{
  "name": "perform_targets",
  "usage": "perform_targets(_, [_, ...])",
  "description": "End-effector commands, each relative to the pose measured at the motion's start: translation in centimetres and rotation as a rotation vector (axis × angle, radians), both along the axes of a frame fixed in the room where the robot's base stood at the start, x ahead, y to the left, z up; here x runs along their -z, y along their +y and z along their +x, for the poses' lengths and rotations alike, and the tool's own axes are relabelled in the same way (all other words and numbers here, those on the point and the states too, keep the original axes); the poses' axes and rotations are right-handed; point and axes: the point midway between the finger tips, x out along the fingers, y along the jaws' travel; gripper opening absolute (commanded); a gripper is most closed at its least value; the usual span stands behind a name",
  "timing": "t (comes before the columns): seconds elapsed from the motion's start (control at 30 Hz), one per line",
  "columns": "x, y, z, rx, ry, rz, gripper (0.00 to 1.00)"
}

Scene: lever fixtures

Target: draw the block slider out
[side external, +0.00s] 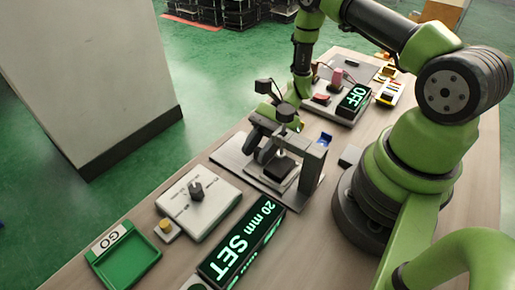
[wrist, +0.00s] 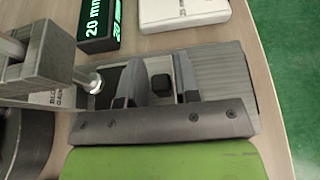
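The gauge fixture stands mid-table in the side external view, with a metal base plate (side external: 232,158), an upright post and arm (side external: 312,162), and a plunger over a dark block (side external: 280,170). In the wrist view the dark block (wrist: 106,92) shows beneath the plunger tip (wrist: 92,82), and a small black knob (wrist: 160,82) lies to its right. My gripper (wrist: 159,76) has its two fingers on either side of this knob, with narrow gaps visible, so it looks open. In the side external view my gripper (side external: 264,145) is low at the fixture, its fingertips partly hidden.
A display reading "20 mm SET" (side external: 240,240), a white dial box (side external: 198,203) and a green GO tray (side external: 125,258) are in front. The right-hand strip of base plate (wrist: 228,75) is bare.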

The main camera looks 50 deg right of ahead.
Motion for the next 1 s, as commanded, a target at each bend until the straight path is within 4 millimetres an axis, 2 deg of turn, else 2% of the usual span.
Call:
perform_targets(0.3, [0.1,0.3,0.0,0.000,0.000,-0.001,0.30])
perform_targets(0.43, [0.1,0.3,0.0,0.000,0.000,0.000,0.00])
perform_targets(0.67, [0.1,0.3,0.3,0.000,0.000,0.000,0.00])
perform_targets(0.77, [0.2,0.2,1.4,-0.001,-0.004,-0.002,0.00])
perform_targets(1.0, [0.3,0.2,5.9,0.000,-0.006,-0.002,0.00])
